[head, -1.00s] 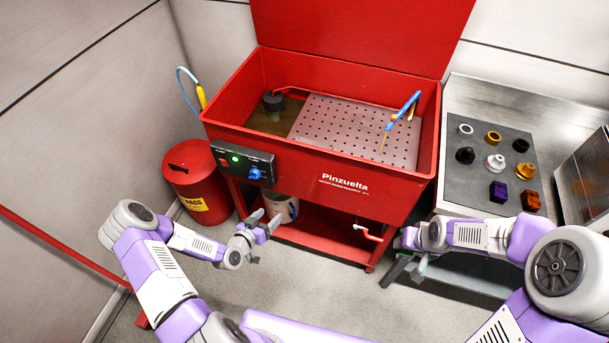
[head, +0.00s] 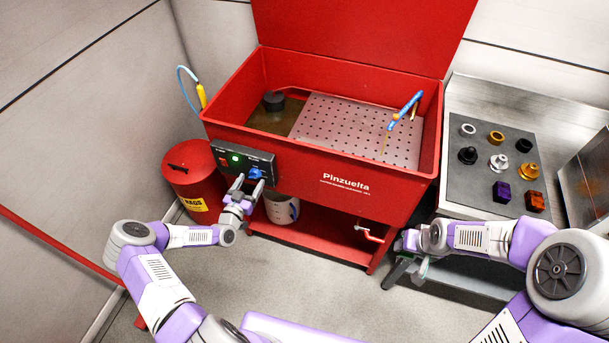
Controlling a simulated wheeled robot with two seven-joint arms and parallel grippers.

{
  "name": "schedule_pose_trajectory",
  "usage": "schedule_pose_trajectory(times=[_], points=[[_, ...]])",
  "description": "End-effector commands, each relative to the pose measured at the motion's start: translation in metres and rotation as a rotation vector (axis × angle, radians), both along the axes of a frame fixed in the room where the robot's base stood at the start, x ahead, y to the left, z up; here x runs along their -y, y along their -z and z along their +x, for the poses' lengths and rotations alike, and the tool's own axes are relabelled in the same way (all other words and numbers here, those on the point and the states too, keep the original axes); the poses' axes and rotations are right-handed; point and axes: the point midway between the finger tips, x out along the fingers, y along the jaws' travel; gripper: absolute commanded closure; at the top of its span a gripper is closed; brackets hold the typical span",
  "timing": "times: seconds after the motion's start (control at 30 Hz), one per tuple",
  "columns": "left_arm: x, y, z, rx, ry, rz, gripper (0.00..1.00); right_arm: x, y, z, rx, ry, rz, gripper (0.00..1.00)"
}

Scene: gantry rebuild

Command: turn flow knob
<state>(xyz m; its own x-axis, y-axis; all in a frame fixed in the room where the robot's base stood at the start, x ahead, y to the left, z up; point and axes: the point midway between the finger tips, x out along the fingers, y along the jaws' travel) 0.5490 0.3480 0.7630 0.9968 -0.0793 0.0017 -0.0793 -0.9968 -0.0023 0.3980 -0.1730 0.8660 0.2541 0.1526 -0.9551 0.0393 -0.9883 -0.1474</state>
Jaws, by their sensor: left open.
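The flow knob (head: 254,174) is a small blue knob on the dark control panel (head: 229,157) at the front left of the red parts washer. A green light glows on the panel, left of the knob. My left gripper (head: 248,185) is open and empty, its two fingers pointing up at the knob from just below. The fingertips are close to the knob; whether they touch it I cannot tell. My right gripper (head: 407,271) is low by the front of the steel bench, away from the panel, and its fingers are hard to make out.
The washer basin (head: 318,172) holds a perforated tray and a blue spout (head: 404,106). A red waste can (head: 190,177) stands left of the panel. A light bucket (head: 281,209) sits on the lower shelf. Several small parts lie on a grey mat (head: 475,190) at right.

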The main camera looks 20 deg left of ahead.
Motion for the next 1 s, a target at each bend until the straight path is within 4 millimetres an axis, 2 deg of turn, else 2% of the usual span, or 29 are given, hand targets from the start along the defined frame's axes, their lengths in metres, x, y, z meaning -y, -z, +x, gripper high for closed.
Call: schedule_pose_trajectory(times=[0.2, 0.5, 0.87, 1.0], points=[[0.002, 0.000, 0.018, -0.001, 0.000, -0.002, 0.30, 0.000, 0.002, 0.000, 0.001, 0.000, 0.000, 0.95], [0.002, 0.000, 0.020, -0.002, 0.000, -0.002, 0.30, 0.000, 0.002, 0.000, 0.001, 0.000, 0.000, 0.95], [0.002, 0.000, 0.020, -0.001, 0.000, -0.002, 0.85, 0.000, 0.002, 0.000, 0.001, 0.000, 0.000, 0.95], [0.002, 0.000, 0.020, -0.001, 0.000, -0.006, 0.85, 0.000, 0.003, 0.000, 0.001, 0.000, 0.000, 0.95]])
